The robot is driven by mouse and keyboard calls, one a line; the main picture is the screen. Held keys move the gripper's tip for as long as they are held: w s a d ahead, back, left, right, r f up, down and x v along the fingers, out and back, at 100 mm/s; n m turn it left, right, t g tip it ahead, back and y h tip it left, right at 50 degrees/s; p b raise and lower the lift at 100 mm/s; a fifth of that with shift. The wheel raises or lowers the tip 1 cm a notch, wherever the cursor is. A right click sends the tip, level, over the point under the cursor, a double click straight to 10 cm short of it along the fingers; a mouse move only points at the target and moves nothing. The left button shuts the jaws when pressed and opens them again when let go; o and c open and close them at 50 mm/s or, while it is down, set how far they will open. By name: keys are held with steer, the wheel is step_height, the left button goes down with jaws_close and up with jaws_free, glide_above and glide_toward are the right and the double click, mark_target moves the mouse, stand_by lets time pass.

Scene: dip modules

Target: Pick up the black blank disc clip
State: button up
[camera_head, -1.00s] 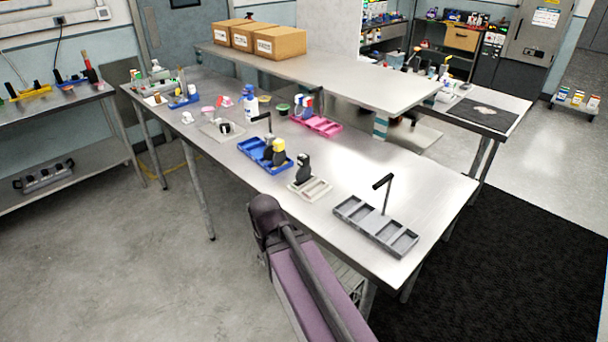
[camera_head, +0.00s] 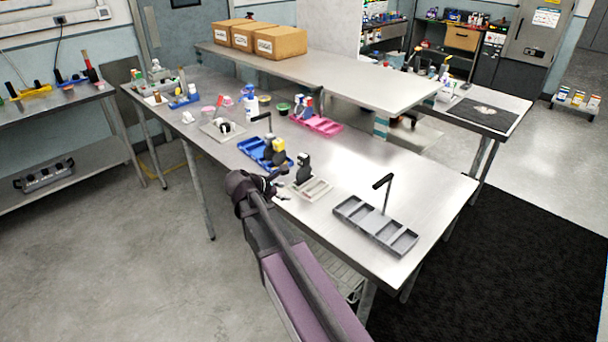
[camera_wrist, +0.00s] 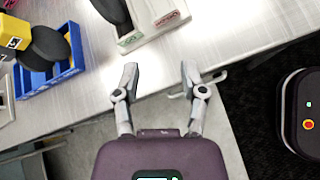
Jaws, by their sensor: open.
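A black clip-like piece (camera_head: 303,174) stands in the beige tray (camera_head: 322,190) near the table's front edge. In the wrist view, part of a black piece (camera_wrist: 113,10) shows at the top by the pale tray (camera_wrist: 150,38), cut off by the frame; I cannot tell whether it is blank. Another black round piece (camera_wrist: 48,42) with a yellow part stands in the blue tray (camera_wrist: 72,66). My gripper (camera_wrist: 159,72) is open and empty, its fingers apart over the table's front edge, short of the pale tray. In the head view my gripper (camera_head: 276,184) is partly hidden by my wrist.
A grey tray with an upright black handle (camera_head: 348,213) stands to the right. A pink tray (camera_head: 318,124) and a blue spray bottle (camera_head: 250,104) stand farther back. A raised shelf (camera_head: 330,76) runs behind. The table's right end is clear.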

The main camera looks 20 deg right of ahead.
mark_target(300, 168)
steer(key=w+r+n+t+h, duration=0.1)
steer(key=w+r+n+h, duration=0.1)
steer(key=w+r+n, duration=0.2)
steer(key=shift+w+d+n+t+h, duration=0.3)
steer(key=shift+w+d+n, duration=0.15)
steer(key=shift+n, duration=0.25)
steer(key=b+x, duration=0.3)
steer(key=x, duration=0.4)
steer(key=shift+w+d+f, duration=0.1)
steer(key=shift+d+f, duration=0.05)
steer(key=shift+d, duration=0.2)
steer(key=shift+w+d, duration=0.15)
steer(key=shift+d, duration=0.25)
steer(key=shift+d+f, duration=0.1)
steer(key=shift+b+x, duration=0.95)
steer(key=shift+x, duration=1.55)
steer(key=shift+w, duration=0.1)
jaws_close()
